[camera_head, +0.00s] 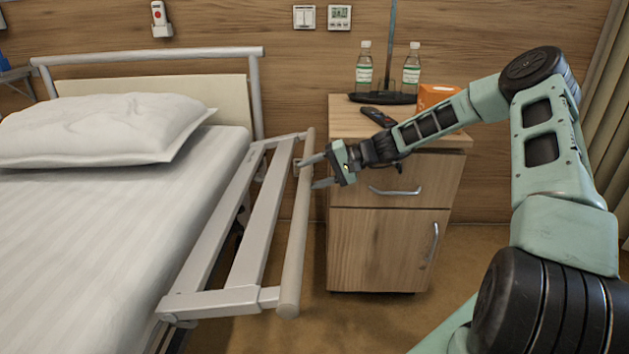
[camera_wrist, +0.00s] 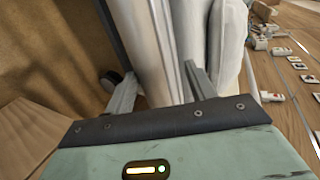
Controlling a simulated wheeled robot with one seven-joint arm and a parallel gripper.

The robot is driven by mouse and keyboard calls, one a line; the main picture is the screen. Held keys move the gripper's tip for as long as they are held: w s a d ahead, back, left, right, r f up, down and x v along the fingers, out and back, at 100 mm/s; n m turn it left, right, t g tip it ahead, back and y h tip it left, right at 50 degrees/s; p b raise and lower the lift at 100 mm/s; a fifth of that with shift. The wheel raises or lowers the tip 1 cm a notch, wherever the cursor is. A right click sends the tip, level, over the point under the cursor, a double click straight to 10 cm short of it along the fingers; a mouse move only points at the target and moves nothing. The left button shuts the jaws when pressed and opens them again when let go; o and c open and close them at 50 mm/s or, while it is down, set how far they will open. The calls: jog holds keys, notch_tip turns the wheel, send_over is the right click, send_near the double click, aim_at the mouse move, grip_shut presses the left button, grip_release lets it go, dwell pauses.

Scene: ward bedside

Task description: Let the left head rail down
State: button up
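The left head rail (camera_head: 293,255) is a pale frame with a rounded outer bar, on the bed's side nearest the cabinet. It leans outward from the mattress, with its outer bar over the gap beside the cabinet. My gripper (camera_head: 312,172) is at the far half of the outer bar, coming from the cabinet side. Its fingers are apart. One finger crosses the bar and the other ends beside it. In the wrist view the rail's pale bar (camera_wrist: 143,40) runs between the spread fingers of my gripper (camera_wrist: 160,88). I cannot tell whether they touch it.
The bedside cabinet (camera_head: 385,250) stands close behind my gripper, with two bottles (camera_head: 364,72), a dark remote (camera_head: 378,117) and an orange box (camera_head: 438,95) on top. The bed (camera_head: 90,240) with a pillow (camera_head: 105,128) fills the left. Floor shows in front of the cabinet.

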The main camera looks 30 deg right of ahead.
jog(key=shift+r, duration=0.1)
jog(key=shift+s+d+r+p, duration=0.15)
jog(key=shift+s+d+p, duration=0.95)
jog(key=shift+s+d, duration=1.25)
jog(key=shift+s+d+r+p, duration=0.1)
jog(key=shift+s+d+p, duration=1.25)
jog(key=shift+d, duration=1.65)
jog(key=shift+s+d+r+p, duration=0.15)
jog(key=shift+s+d+p, duration=0.7)
jog(key=shift+s+d, duration=1.6)
jog(key=shift+w+d, duration=0.25)
jog(key=shift+r+p, duration=0.1)
jog(key=shift+p, duration=0.25)
